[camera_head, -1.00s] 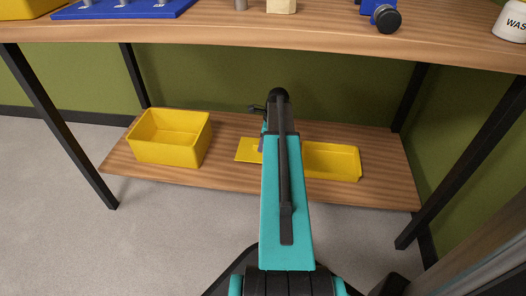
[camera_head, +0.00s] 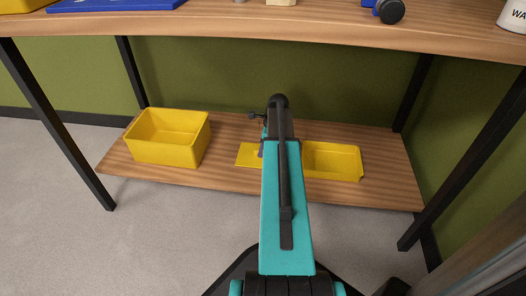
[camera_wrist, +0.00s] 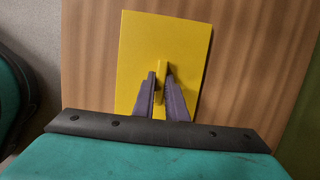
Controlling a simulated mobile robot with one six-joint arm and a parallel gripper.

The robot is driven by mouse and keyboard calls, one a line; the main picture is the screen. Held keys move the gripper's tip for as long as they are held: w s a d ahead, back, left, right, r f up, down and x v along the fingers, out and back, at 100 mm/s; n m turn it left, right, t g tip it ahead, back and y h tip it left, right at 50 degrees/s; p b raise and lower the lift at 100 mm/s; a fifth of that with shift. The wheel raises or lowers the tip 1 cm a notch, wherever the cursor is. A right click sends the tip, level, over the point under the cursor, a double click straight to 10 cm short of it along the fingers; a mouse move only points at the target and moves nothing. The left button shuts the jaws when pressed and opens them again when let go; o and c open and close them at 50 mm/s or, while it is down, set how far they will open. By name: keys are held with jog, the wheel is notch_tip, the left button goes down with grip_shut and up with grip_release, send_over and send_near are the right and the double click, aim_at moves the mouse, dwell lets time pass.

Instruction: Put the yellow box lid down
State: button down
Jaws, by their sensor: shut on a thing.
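The yellow box lid (camera_wrist: 160,35) is a flat yellow panel with a raised handle, seen over the wooden shelf in the wrist view. My gripper (camera_wrist: 160,80) is shut on its handle. In the head view the lid (camera_head: 247,155) shows beside my arm at the lower shelf, between two yellow containers. My gripper's fingers are mostly hidden behind my arm there. The lid looks at or just above the shelf surface; I cannot tell whether it touches.
The lower wooden shelf (camera_head: 230,178) holds an open yellow box (camera_head: 168,155) at left and a shallow yellow tray (camera_head: 332,172) right of my arm. The wooden tabletop (camera_head: 300,27) overhangs the shelf, with black legs at both sides. Bare shelf lies in front of the lid.

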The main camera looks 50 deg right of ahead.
dwell(0.3)
jog(key=c, duration=1.8)
grip_release()
jog(key=shift+o, duration=0.2)
jog(key=p+v, duration=0.6)
jog(key=v, duration=0.6)
jog(key=shift+r, duration=0.1)
